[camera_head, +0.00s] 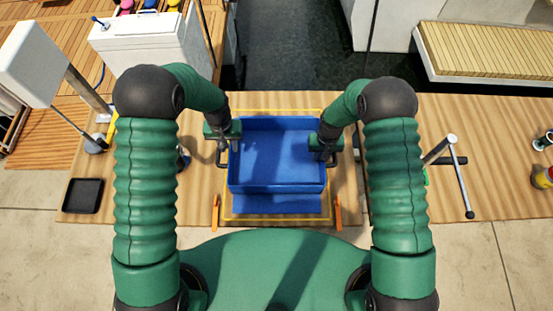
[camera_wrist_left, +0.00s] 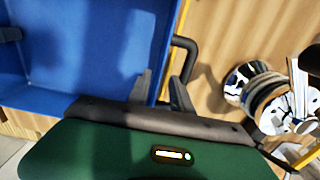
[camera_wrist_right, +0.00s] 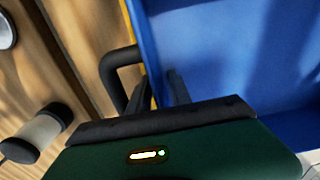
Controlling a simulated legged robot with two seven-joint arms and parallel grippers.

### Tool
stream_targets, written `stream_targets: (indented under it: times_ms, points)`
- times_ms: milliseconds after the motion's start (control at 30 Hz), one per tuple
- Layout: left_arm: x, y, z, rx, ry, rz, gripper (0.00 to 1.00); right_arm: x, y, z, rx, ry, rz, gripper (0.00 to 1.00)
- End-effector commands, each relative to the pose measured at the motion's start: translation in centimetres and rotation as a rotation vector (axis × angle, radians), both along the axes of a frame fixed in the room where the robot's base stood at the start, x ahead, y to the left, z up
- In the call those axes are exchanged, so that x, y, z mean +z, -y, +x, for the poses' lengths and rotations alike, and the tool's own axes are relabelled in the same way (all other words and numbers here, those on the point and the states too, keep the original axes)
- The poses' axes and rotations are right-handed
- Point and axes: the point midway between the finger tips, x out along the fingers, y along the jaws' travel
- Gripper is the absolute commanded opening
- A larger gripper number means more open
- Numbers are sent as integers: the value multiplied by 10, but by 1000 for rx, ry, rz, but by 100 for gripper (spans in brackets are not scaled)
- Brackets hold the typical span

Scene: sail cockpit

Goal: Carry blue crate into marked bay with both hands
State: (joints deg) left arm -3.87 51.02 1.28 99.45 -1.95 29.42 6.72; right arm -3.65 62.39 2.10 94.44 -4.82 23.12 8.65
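The blue crate (camera_head: 278,158) is open-topped and looks empty, in the middle of the head view. It appears level, within the yellow outline of the marked bay (camera_head: 228,216) on the wooden top; I cannot tell whether its base touches down. My left gripper (camera_head: 224,141) is at its left side, and its fingers (camera_wrist_left: 162,88) straddle the crate's rim beside the black handle (camera_wrist_left: 187,45). My right gripper (camera_head: 324,145) is at the right side, its fingers (camera_wrist_right: 158,90) likewise astride the rim beside the other handle (camera_wrist_right: 113,68). Whether the fingers press on the walls is unclear.
Orange posts (camera_head: 215,213) and (camera_head: 338,212) flank the bay's front. A black tray (camera_head: 83,195) lies left, and a metal T-handle (camera_head: 455,175) stands right. Spools (camera_wrist_left: 255,90) sit close by my left gripper. A winch-like drum (camera_wrist_right: 42,130) is near my right gripper.

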Motion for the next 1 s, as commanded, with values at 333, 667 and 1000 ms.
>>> stream_targets:
  times_ms: [333,667,1000]
  points:
    - [2,0,-1,0,-1,0,26,65,0,1,-1,5,-1,26]
    - [2,0,0,0,-1,0,26,118,0,1,0,1,0,26]
    - [2,0,0,0,-1,0,26,119,-1,1,0,0,0,26]
